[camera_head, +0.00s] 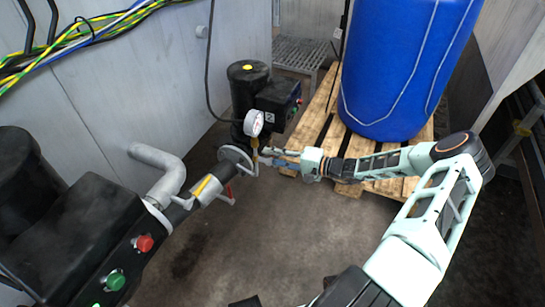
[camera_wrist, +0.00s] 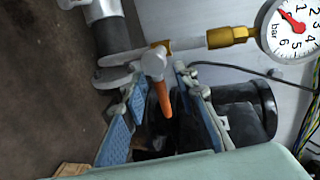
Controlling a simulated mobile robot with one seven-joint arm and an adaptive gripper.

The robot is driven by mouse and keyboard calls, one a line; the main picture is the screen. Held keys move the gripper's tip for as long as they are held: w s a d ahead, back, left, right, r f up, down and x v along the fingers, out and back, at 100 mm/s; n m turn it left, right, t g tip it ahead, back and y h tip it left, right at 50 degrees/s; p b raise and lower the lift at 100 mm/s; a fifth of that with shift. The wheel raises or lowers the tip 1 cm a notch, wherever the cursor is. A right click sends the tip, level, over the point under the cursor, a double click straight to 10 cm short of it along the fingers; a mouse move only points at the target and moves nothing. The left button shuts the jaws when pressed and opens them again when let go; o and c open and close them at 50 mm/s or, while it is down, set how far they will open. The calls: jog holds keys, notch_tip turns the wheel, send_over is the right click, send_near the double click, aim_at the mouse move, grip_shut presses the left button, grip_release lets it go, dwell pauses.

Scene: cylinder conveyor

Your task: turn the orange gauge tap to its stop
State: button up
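The orange tap handle (camera_wrist: 163,98) shows in the wrist view, hanging from a light grey tap body (camera_wrist: 153,62) on the gauge line. My gripper (camera_wrist: 160,80) is open, with one blue-padded finger on each side of the handle. Gaps show between the handle and both fingers, so it does not look gripped. The pressure gauge (camera_wrist: 292,30) is at the upper right, marked bar, beyond a brass fitting (camera_wrist: 228,37). In the head view the gauge (camera_head: 254,122) stands above the pipe end, and my gripper (camera_head: 277,156) reaches it from the right. The handle is hard to make out there.
A grey pipe (camera_head: 165,172) with a yellow handle (camera_head: 202,186) and a red lever (camera_head: 229,190) lies just left of my gripper. A black pump (camera_head: 247,90) stands behind. A blue barrel (camera_head: 400,60) on a wooden pallet (camera_head: 313,118) is behind my arm. Open floor lies in front.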

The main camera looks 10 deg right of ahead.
jog(key=shift+d, duration=0.1)
jog(key=v, duration=1.2)
